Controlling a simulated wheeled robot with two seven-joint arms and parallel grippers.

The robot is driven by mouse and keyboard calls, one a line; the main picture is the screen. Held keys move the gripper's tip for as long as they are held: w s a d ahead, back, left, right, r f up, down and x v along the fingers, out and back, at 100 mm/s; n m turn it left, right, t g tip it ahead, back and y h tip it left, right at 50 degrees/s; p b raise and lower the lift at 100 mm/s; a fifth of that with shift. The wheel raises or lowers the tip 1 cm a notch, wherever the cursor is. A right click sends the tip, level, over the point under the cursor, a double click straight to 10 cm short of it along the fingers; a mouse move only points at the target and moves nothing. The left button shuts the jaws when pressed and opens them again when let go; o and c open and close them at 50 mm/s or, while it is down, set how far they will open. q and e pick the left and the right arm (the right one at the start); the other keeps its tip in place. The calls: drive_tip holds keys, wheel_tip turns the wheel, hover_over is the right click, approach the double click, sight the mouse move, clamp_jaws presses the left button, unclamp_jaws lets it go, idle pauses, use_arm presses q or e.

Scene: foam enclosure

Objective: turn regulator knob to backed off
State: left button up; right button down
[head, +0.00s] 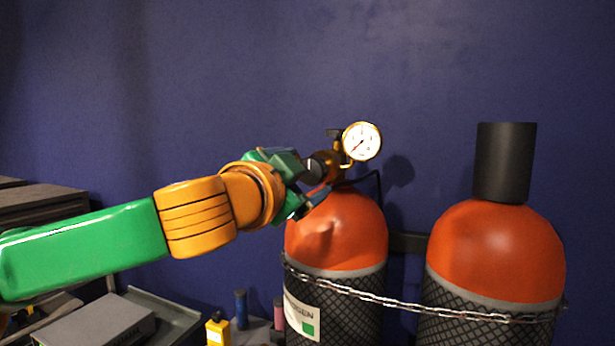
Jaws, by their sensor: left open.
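The regulator (334,162) is a brass body with a white round gauge (362,142), mounted on top of the left orange gas cylinder (337,232). The gauge needle points to the lower left. A dark round knob (316,168) faces left from the regulator. My left gripper (318,176) comes in from the left, open, with its fingers above and below the knob. I cannot tell whether the fingers touch it. My right gripper is not in view.
A second orange cylinder (497,250) with a black cap (504,162) stands to the right. A chain (400,302) runs across both cylinders. A grey cart (150,310) and small bottles (218,330) are at lower left. The blue wall is close behind.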

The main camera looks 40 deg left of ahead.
use_arm(q)
drive_tip(key=b+v, duration=0.1)
drive_tip(key=v, duration=0.4)
drive_tip(key=shift+s, duration=0.25)
drive_tip(key=shift+w, duration=0.1)
